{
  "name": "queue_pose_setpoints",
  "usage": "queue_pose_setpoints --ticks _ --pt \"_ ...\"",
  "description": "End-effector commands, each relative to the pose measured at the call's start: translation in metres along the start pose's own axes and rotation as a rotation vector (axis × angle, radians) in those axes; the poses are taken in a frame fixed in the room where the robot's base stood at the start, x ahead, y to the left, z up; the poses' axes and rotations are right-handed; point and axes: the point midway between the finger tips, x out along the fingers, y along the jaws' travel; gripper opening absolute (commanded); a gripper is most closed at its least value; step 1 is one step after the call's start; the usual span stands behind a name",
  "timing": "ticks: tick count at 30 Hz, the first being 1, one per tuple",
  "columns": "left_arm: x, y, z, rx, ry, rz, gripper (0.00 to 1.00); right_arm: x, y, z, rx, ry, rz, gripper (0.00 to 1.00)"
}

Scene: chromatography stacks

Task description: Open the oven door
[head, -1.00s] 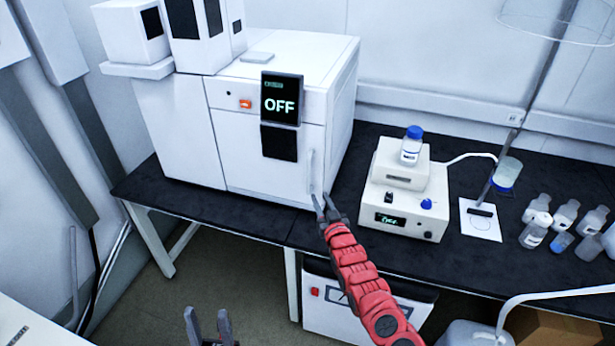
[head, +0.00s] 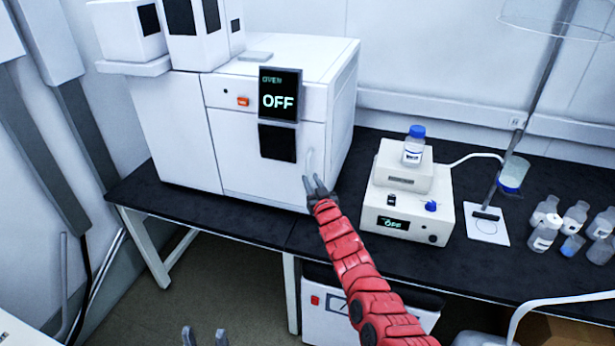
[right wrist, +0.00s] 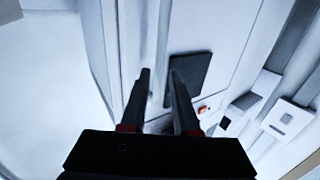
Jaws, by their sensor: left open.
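The white oven (head: 262,165) stands on the black bench with its door shut. Its display (head: 279,95) reads OFF. The slim upright door handle (head: 310,160) is at the right edge of the door front. My right gripper (head: 317,183), on the red arm, is at the lower end of the handle. In the right wrist view its fingers (right wrist: 162,90) are apart, with a pale upright bar, seemingly the handle, between them; contact cannot be told. My left gripper (head: 204,336) shows only its two separated fingertips at the bottom edge, open and empty, away from the oven.
A white stirrer unit (head: 408,210) with a blue-capped bottle (head: 414,145) stands just right of the oven. Several small bottles (head: 573,225) and a stand (head: 488,212) are further right. The bench strip (head: 210,205) before the oven is clear.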

Motion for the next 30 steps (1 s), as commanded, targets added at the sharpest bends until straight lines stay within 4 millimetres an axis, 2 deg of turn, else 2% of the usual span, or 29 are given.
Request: queue_pose_setpoints --ticks 1,5,9,12,27,28,30 --pt "-0.008 0.000 0.001 0.000 0.000 0.000 0.50 0.006 -0.003 0.002 -0.005 0.004 -0.004 0.29" --pt "-0.018 0.001 0.003 0.000 0.000 0.000 0.50 0.019 -0.002 -0.005 0.000 0.013 0.000 0.29" --pt "-0.030 0.002 0.005 0.000 0.000 0.000 0.50 0.032 -0.003 0.002 -0.008 0.002 -0.006 0.29" --pt "-0.036 0.002 0.006 0.000 0.000 0.000 0.50 0.038 -0.002 0.000 -0.006 0.003 -0.004 0.29" --pt "-0.041 0.002 0.007 0.000 0.000 0.000 0.50 0.046 0.000 -0.007 0.005 0.009 0.003 0.29" --pt "-0.041 0.002 0.007 0.000 0.000 0.000 0.50 0.046 0.001 -0.007 0.005 0.009 0.003 0.28" --pt "-0.041 0.002 0.007 0.000 0.000 0.000 0.50 0.046 0.001 -0.007 0.004 0.009 0.003 0.15"
